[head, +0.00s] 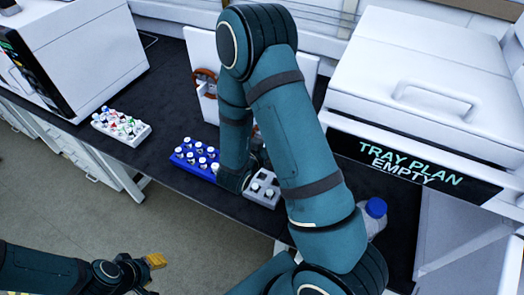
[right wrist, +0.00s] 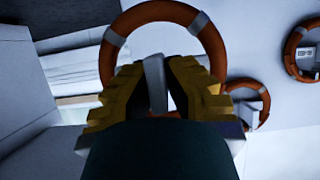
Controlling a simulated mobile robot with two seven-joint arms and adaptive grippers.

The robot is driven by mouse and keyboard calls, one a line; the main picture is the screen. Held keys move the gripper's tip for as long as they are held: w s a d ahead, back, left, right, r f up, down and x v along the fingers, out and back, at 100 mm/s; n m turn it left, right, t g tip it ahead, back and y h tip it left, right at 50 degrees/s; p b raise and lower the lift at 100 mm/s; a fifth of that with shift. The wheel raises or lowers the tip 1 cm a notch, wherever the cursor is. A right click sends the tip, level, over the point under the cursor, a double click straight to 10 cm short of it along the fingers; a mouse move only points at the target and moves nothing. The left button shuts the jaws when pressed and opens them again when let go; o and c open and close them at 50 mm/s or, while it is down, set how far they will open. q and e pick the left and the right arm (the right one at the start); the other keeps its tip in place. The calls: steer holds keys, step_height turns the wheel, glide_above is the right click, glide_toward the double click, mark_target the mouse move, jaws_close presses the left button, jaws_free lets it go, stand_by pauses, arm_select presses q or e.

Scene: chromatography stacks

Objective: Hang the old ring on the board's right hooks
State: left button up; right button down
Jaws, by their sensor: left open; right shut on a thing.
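My right gripper (right wrist: 155,85) is shut on an orange-brown ring (right wrist: 126,22) with grey bands, with a grey piece between its yellow fingers. In the head view my right arm hides this gripper and most of the white board (head: 201,42). The board also shows in the right wrist view (right wrist: 265,45). There, a ring with a pale tag (right wrist: 298,38) is at the right edge, and another (right wrist: 264,108) is lower, partly behind the gripper. One ring (head: 197,74) shows on the board's left part in the head view. My left gripper (head: 154,261) is open and empty, over the floor.
A white vial rack (head: 128,138), a blue rack (head: 184,163) and a grey block (head: 262,198) stand along the dark bench. A blue-capped bottle (head: 375,208) and a white instrument with a "TRAY PLAN EMPTY" sign (head: 408,163) are at the right. Bench space behind the racks is clear.

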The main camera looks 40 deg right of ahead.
steer(key=w+d, duration=0.6)
steer(key=d, duration=0.6)
steer(key=shift+w, duration=0.15)
stand_by(0.7)
steer(key=shift+d, duration=0.1)
steer(key=shift+f+b, duration=0.8)
steer(key=shift+f, duration=0.05)
stand_by(0.6)
steer(key=c, duration=1.1)
jaws_free()
steer(key=shift+o, duration=0.2)
steer(key=shift+s+a, duration=0.75)
steer(key=shift+a, duration=0.75)
steer(key=shift+s+a, duration=0.8)
steer(key=shift+a, duration=0.7)
steer(key=shift+s+a, duration=0.75)
steer(key=shift+a, duration=0.75)
